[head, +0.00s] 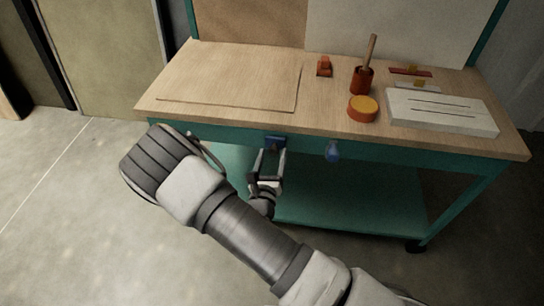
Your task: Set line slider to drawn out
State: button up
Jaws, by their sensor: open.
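My gripper (270,152) is open, with its two fingers pointing up at the front edge of the workbench. A blue fitting (275,141) with a small orange-brown part is on the teal front rail, just beyond the fingertips. The fingertips appear close to it on either side; I cannot tell if they touch it. A second blue, rounded fitting (332,151) hangs from the rail further right. No label shows which part is the line slider. On the bench top, a red strip with a yellow piece (410,71) and a pale strip with a yellow piece (416,84) lie at the back right.
The wooden workbench (220,75) also holds a thin board, an orange-red block (324,66), a red cup with a stick (362,80), a yellow-topped round tin (362,108) and a white slotted block (440,112). A teal lower shelf (350,205) lies below. Floor at left is clear.

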jog(key=s+a+p, duration=0.1)
jog(key=s+p, duration=0.1)
jog(key=s, duration=1.5)
jog(key=shift+s+a, duration=0.2)
